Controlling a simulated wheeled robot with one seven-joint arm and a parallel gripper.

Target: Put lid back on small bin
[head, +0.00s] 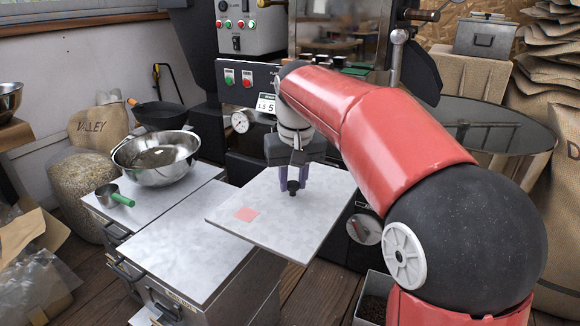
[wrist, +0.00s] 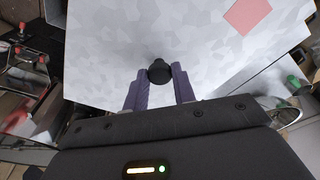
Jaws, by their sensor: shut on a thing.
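My gripper (head: 293,187) is shut on the black knob (wrist: 159,71) of a flat, pale grey square lid (head: 262,205). The lid, with a pink square on its top, is roughly level and appears held in the air. It overlaps the right edge of a metal cabinet-like bin in the head view. In the wrist view the lid (wrist: 110,45) fills most of the upper middle. An open grey bin (head: 362,292) with dark contents stands low at the bottom, partly hidden by my arm. I cannot tell for certain that it is the small bin.
Metal bins with pale tops (head: 185,262) stand at left and centre. A steel bowl (head: 156,172) and a green-handled scoop (head: 113,196) sit on the left one. The roaster (head: 250,75) stands behind the lid. A round dark table (head: 490,125) and sacks (head: 558,60) are at right.

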